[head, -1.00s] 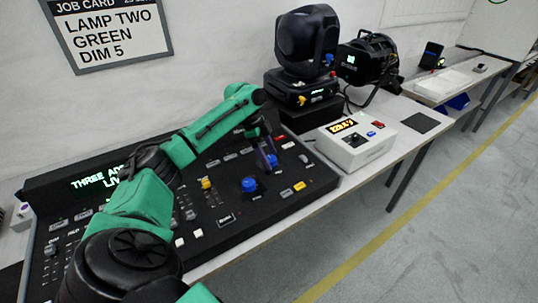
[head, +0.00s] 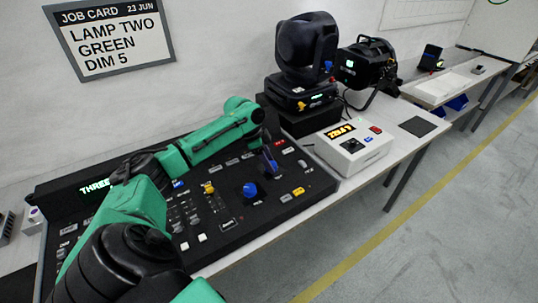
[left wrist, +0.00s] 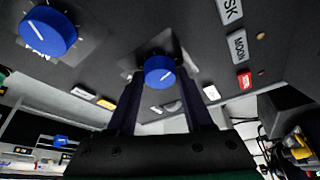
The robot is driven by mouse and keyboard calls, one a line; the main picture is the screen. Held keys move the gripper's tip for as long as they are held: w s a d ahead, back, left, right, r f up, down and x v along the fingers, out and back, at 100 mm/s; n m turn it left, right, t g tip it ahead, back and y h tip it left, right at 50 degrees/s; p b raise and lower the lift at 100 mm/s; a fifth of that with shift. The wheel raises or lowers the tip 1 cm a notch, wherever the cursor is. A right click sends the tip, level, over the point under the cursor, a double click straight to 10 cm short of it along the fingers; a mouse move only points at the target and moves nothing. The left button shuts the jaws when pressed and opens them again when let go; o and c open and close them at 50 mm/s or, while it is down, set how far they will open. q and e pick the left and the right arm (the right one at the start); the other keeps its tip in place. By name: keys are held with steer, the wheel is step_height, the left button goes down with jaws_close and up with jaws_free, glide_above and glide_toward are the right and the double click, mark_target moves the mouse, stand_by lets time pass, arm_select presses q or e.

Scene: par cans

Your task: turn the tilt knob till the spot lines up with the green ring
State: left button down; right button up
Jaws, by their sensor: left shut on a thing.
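My left gripper (head: 270,158) reaches over the black control desk (head: 232,237) and is shut on a small blue knob (left wrist: 159,70), which sits between its two fingers in the left wrist view. The knob's white pointer line shows there, but its label is not readable. A second, larger blue knob (head: 250,190) stands apart, nearer the desk's front edge; it also shows in the left wrist view (left wrist: 48,32). A green ring (head: 497,2) is only partly in view, cut off at the top right on a pale board. I see no light spot. My right gripper is not in view.
A job card (head: 112,35) hangs on the wall. Floor is clear at right.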

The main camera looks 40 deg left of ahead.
arm_select(q)
steer(key=n+p, duration=0.2)
steer(key=p, duration=0.1)
steer(key=n+t+y+p, duration=0.1)
steer(key=n+p, duration=0.3)
steer(key=p, duration=0.1)
steer(key=shift+d+r+y+p, duration=0.2)
steer(key=shift+r+y+p, duration=0.15)
steer(key=shift+r+y, duration=0.05)
steer(key=shift+f+n+t+y+p, duration=0.25)
steer(key=shift+n+y+p, duration=0.25)
steer(key=shift+n+p, duration=0.55)
steer(key=shift+c, duration=1.5)
jaws_free()
steer(key=shift+s, duration=0.1)
steer(key=v, duration=1.4)
steer(key=shift+r+p, duration=0.25)
steer(key=shift+p, duration=0.2)
